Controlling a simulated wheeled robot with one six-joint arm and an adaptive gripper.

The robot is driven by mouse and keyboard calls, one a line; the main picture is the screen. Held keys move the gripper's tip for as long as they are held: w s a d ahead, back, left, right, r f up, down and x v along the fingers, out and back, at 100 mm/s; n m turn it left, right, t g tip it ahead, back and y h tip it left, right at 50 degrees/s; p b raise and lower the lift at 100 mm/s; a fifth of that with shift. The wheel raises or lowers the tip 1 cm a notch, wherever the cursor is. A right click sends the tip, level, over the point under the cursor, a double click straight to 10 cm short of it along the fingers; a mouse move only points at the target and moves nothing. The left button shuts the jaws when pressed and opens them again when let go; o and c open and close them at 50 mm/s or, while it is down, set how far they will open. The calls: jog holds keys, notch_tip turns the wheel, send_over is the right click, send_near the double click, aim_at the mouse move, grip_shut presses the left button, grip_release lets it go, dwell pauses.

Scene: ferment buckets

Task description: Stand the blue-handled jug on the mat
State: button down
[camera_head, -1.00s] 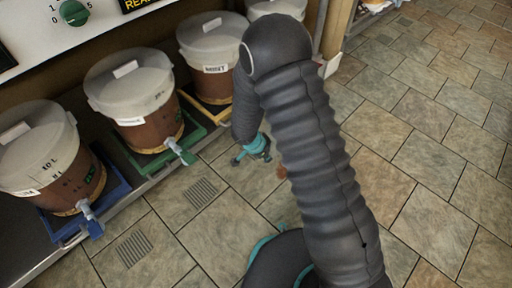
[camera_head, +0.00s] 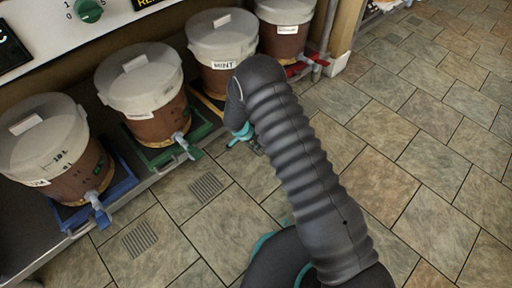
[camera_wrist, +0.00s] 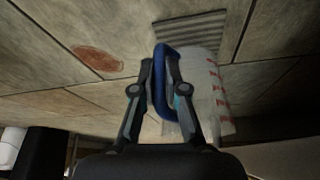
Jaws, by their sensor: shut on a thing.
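The jug (camera_wrist: 212,92) is pale and translucent with red marks on its side, and shows in the wrist view. Its blue handle (camera_wrist: 161,102) stands between the fingers of my gripper (camera_wrist: 160,78), which is shut on it. Tiled floor shows behind the jug. In the head view my arm hides most of the gripper; only a teal part (camera_head: 241,133) shows near the yellow tray. The jug cannot be made out there. I cannot make out a mat in either view.
Lidded brown buckets stand in a row on a low shelf, with blue (camera_head: 75,217), green (camera_head: 160,158), yellow and red trays under them. Their taps stick out over the shelf edge. Floor grates (camera_head: 206,187) lie in front. A reddish floor patch (camera_wrist: 98,60) shows. Tiles at right are clear.

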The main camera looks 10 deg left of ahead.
jog(key=shift+f, duration=1.25)
jog(key=shift+f+b, duration=0.2)
jog(key=shift+b, duration=0.2)
jog(key=c, duration=1.2)
grip_release()
jog(key=shift+r, duration=0.1)
